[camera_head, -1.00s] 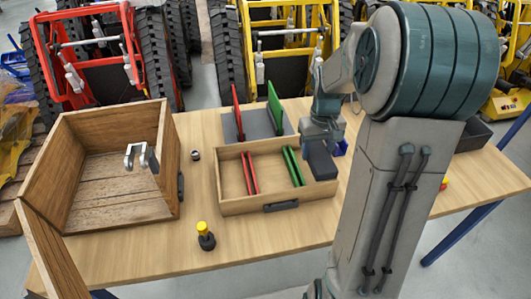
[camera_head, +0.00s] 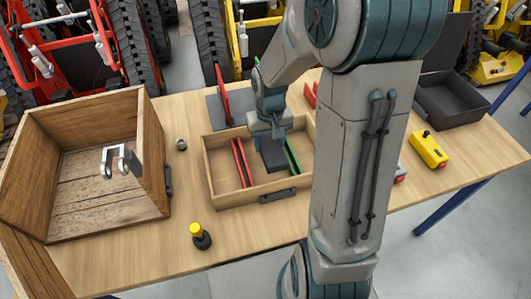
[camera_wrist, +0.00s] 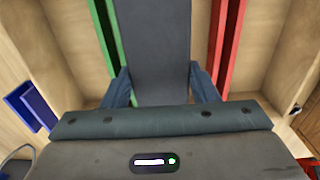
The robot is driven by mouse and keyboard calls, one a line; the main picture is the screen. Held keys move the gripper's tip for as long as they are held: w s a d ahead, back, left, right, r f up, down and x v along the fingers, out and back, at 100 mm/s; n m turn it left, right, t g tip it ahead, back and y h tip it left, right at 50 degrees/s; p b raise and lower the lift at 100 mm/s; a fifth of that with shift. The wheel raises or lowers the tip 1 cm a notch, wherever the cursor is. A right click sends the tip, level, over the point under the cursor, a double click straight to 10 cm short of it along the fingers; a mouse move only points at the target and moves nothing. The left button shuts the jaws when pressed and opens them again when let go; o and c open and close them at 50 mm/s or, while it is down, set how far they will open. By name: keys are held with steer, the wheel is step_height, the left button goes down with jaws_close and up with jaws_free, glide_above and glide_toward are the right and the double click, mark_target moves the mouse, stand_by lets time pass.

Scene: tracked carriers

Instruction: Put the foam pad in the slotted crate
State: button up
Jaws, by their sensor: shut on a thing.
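The slotted crate (camera_head: 233,200) is a shallow wooden box on the table in the head view. It has a pair of red dividers (camera_head: 241,163) and a pair of green dividers (camera_head: 292,156). My gripper (camera_head: 270,138) points down over it, shut on the dark grey foam pad (camera_head: 274,160). In the wrist view the pad (camera_wrist: 155,45) stands between my fingers, with green dividers (camera_wrist: 106,25) to its left and red dividers (camera_wrist: 228,40) to its right. The pad's lower end is hard to see, so I cannot tell whether it touches the crate floor.
A large open wooden box (camera_head: 150,140) with a metal fork-shaped bracket (camera_head: 118,160) stands on the left. A yellow-topped black knob (camera_head: 200,236) is in front. A dark tray (camera_head: 465,105) and a yellow box (camera_head: 428,149) are at right. The front table is mostly clear.

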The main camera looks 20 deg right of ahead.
steer(key=shift+s+a+f, duration=0.2)
steer(key=shift+a+f, duration=0.3)
steer(key=shift+a, duration=0.2)
steer(key=shift+f, duration=1.95)
steer(key=shift+f, duration=0.15)
steer(key=o, duration=0.9)
steer(key=shift+o, duration=0.2)
